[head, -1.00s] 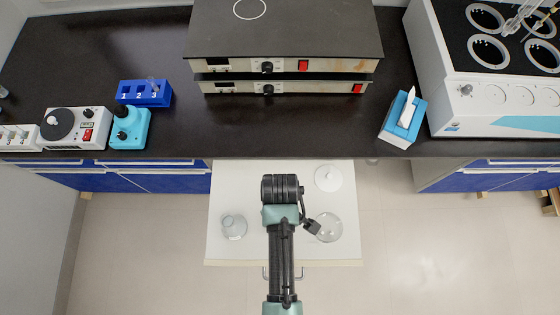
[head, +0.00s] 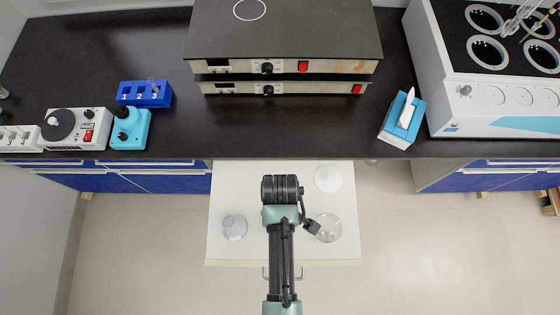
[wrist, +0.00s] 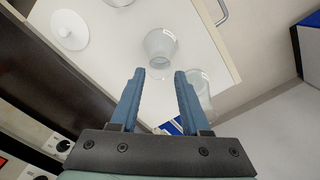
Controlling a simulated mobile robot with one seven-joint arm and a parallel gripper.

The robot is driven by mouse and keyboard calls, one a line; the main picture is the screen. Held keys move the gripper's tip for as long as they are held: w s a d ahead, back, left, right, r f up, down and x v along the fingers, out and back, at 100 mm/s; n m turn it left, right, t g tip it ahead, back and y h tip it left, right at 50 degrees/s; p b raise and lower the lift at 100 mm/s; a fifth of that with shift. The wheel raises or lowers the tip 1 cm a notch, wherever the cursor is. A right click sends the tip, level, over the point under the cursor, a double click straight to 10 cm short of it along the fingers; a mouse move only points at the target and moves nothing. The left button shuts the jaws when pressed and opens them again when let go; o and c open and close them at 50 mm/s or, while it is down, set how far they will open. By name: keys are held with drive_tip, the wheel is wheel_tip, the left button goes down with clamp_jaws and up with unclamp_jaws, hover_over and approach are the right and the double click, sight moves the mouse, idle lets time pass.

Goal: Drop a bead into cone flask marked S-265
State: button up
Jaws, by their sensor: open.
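A clear cone-shaped glass flask (head: 234,227) stands on the left of the white drawer surface. A clear round glass vessel (head: 328,228) stands on the right, partly behind my arm. In the wrist view, a clear vessel with a small label (wrist: 161,44) lies beyond the fingertips, and more clear glass (wrist: 199,86) shows beside the right finger. I cannot read the mark S-265 on any of them. My gripper (wrist: 159,73) is open, with nothing visible between its blue fingers. I cannot make out a bead in either view.
A white knobbed lid (head: 327,178) lies on the white drawer surface (head: 222,185). The dark bench (head: 320,140) behind carries a blue numbered rack (head: 145,98), a stirrer (head: 76,128), a tissue box (head: 401,120) and stacked hot plates (head: 282,78). The bench front is clear.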

drive_tip(key=shift+r, duration=0.1)
wheel_tip(320, 180, up, 13)
drive_tip(key=b, duration=0.1)
idle(0.4)
idle(0.7)
drive_tip(key=w+r+m+t+b, duration=0.3)
drive_tip(key=w+r+t, duration=0.55)
drive_tip(key=w, duration=0.65)
drive_tip(key=w+r+m+t+b, duration=0.1)
drive_tip(key=w+r+t, duration=0.2)
drive_tip(key=r, duration=0.7)
drive_tip(key=w+r+m+t+b, duration=0.1)
drive_tip(key=w+r+t, duration=0.3)
drive_tip(key=r, duration=0.5)
drive_tip(key=s+r+m+t+b, duration=0.1)
drive_tip(key=s+r+t, duration=0.3)
drive_tip(key=r, duration=0.5)
drive_tip(key=s+r+m+t+b, duration=0.1)
drive_tip(key=s+r+t, duration=0.3)
drive_tip(key=r, duration=0.6)
drive_tip(key=s+r+m+t+b, duration=0.1)
drive_tip(key=s+r+t, duration=0.3)
drive_tip(key=r, duration=0.5)
drive_tip(key=shift+s+r+m, duration=0.25)
drive_tip(key=shift+m, duration=0.45)
